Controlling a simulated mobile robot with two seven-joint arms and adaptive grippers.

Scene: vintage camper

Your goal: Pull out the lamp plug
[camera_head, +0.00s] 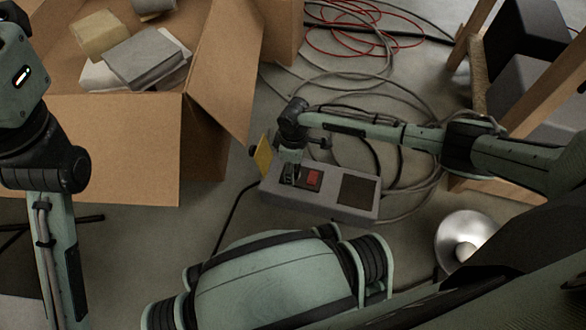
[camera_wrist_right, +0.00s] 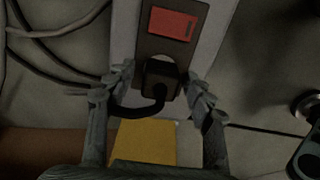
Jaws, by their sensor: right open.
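A grey power box (camera_head: 325,206) lies on the floor in the middle of the head view. It also shows in the right wrist view (camera_wrist_right: 213,40). It has a red switch (camera_head: 313,179) and a dark socket panel. The black plug (camera_wrist_right: 160,78) sits at the socket just below the red switch (camera_wrist_right: 172,24), with its black cord curving to the left. My right gripper (camera_wrist_right: 162,92) is open, with one finger on each side of the plug and gaps visible between. In the head view the right gripper (camera_head: 290,172) reaches down over the box's left end and hides the plug. My left gripper is out of view.
A yellow piece (camera_head: 263,157) stands at the box's left end. An open cardboard box (camera_head: 120,150) holding several items is at the left. Loose cables (camera_head: 370,75) cover the floor behind. A shiny metal lamp (camera_head: 465,236) lies at the right, near wooden legs.

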